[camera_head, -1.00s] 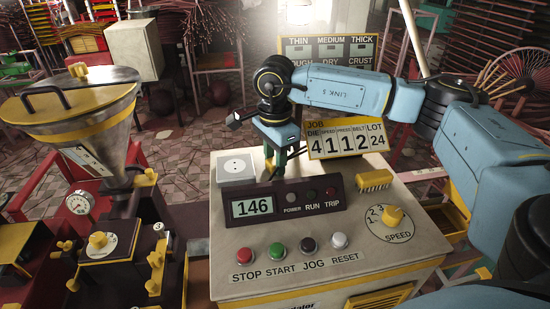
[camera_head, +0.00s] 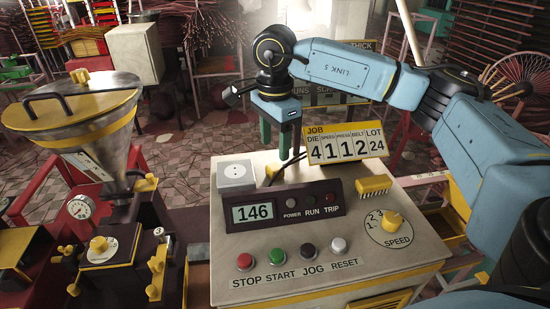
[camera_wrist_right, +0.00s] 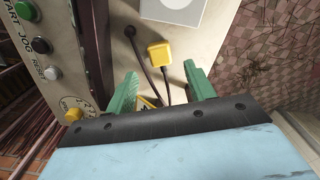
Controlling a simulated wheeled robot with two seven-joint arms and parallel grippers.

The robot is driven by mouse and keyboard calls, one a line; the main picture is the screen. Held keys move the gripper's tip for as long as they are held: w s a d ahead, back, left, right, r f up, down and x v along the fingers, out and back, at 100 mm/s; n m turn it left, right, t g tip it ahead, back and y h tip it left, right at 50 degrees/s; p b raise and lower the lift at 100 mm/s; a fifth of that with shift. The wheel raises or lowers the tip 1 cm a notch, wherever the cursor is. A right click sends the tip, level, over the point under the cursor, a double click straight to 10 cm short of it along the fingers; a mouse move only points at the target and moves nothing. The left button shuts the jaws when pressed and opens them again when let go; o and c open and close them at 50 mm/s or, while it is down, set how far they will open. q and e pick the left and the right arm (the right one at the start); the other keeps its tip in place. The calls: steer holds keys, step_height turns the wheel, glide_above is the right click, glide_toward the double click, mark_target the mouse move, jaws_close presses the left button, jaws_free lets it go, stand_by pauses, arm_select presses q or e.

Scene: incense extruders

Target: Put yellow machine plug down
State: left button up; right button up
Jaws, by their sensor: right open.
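The yellow machine plug (camera_wrist_right: 160,53) lies on the pale top of the control console (camera_head: 330,255), with its dark cord running from it. In the head view the plug (camera_head: 272,170) shows small behind the display, near the socket box. My right gripper (camera_head: 281,150) is above the back of the console with its green fingers apart. In the right wrist view the gripper (camera_wrist_right: 162,90) is open and empty, and the plug lies beyond the fingertips, apart from them. The white socket box (camera_head: 236,174) stands at the console's back left corner. My left gripper is not in view.
A dark display panel (camera_head: 282,206) reading 146 stands on the console. A yellow JOB sign (camera_head: 344,145) stands just right of the gripper. A yellow brush-like block (camera_head: 373,185) and speed knob (camera_head: 393,219) are at right. A metal hopper (camera_head: 85,120) stands at left.

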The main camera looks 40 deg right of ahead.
mark_target(275, 167)
step_height(275, 167, up, 6)
steer(key=shift+r, duration=0.25)
stand_by(0.5)
